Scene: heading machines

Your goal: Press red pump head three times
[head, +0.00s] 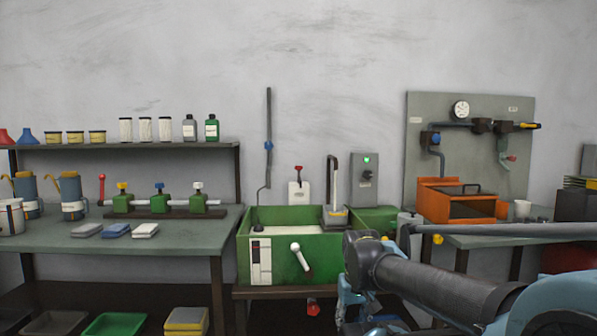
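A white pump bottle with a red head (298,168) stands upright at the back of the green tank (330,258), against the wall. The red head is small and sits on top of the white body (299,192). My dark and light-blue arm reaches in from the lower right, in front of the tank's right end. I cannot make out my gripper's fingers. The arm's visible parts are well in front of, below and to the right of the red head, with a clear gap between them.
A thin dark pole (268,130) rises left of the bottle. A bent pipe (332,180) and a grey switch box (364,178) are to its right. The left bench (130,240) holds valves and jugs. An orange box (458,203) is at right.

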